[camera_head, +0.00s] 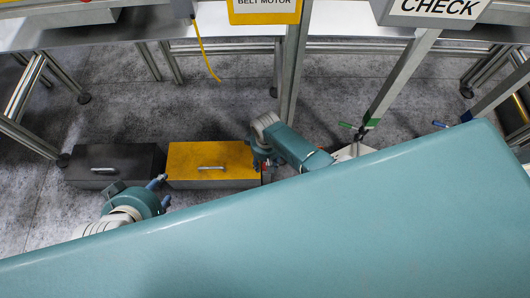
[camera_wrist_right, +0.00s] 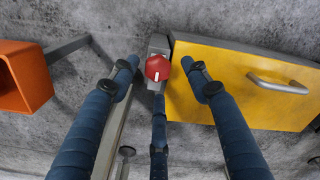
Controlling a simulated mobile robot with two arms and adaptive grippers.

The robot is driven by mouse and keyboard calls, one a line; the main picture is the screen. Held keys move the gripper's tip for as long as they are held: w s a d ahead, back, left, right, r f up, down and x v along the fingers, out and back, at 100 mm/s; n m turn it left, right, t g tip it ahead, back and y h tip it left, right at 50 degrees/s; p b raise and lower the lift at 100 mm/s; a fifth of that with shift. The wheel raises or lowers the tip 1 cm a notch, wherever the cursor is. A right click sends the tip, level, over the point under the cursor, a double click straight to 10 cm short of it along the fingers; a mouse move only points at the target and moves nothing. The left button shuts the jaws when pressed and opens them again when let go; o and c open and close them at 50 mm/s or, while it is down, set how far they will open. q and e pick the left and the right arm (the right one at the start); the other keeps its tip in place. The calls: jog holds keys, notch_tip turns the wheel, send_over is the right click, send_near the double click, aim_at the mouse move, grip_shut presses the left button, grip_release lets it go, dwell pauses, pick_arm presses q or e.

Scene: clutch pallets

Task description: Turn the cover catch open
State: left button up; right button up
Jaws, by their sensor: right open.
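The cover catch, a red round knob (camera_wrist_right: 158,68) with a pale line across it, sits on a grey metal piece at the edge of the yellow cover (camera_wrist_right: 240,75). In the right wrist view the fingers of my right gripper (camera_wrist_right: 160,75) are spread open around the knob, with no contact visible. In the head view the right gripper (camera_head: 259,155) is at the right side of the yellow box (camera_head: 210,158); its fingers are partly hidden. My left gripper (camera_head: 160,191) is in front of the dark grey box (camera_head: 115,157), its small visible fingers apart and empty.
The yellow cover has a metal handle (camera_wrist_right: 278,84). An orange open box (camera_wrist_right: 22,77) stands at the left of the right wrist view. Metal table legs (camera_head: 292,75) rise behind the boxes. A yellow cable (camera_head: 205,50) hangs above. Grey floor (camera_head: 150,110) is clear behind the boxes.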

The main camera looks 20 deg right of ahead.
aim_at(265, 165)
notch_tip(265, 165, up, 10)
dwell(0.4)
jog(key=shift+a+r, duration=0.1)
dwell(0.4)
